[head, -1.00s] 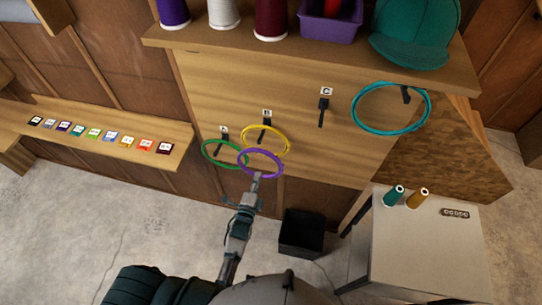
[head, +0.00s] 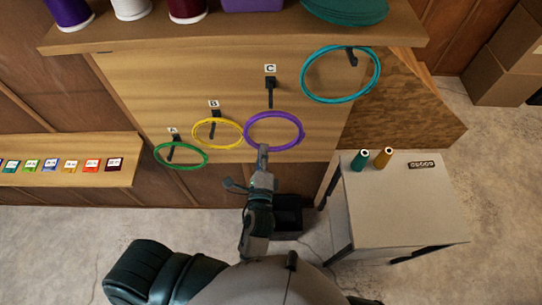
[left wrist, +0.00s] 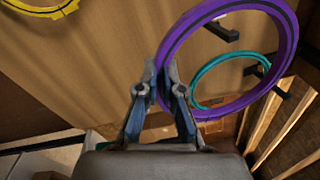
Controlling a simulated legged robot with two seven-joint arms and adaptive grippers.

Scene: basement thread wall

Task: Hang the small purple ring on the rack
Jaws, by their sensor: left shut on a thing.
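The small purple ring (head: 303,131) is held at its lower edge by my left gripper (head: 263,150), which is shut on it. The ring stands in front of the board, just below the black peg marked C (head: 271,92). In the left wrist view the fingers (left wrist: 162,88) pinch the purple ring (left wrist: 291,52), and a black peg (left wrist: 222,33) shows through its opening. I cannot tell whether the peg passes through the ring. The wooden rack board (head: 170,90) also carries pegs A (head: 172,150) and B (head: 213,125). My right gripper is not in view.
A green ring (head: 181,168) hangs at A, a yellow ring (head: 194,134) at B, and a teal ring (head: 379,78) at the upper right. A shelf (head: 230,32) with spools juts out above. A white cabinet (head: 410,210) stands at right, a black bin (head: 288,222) below.

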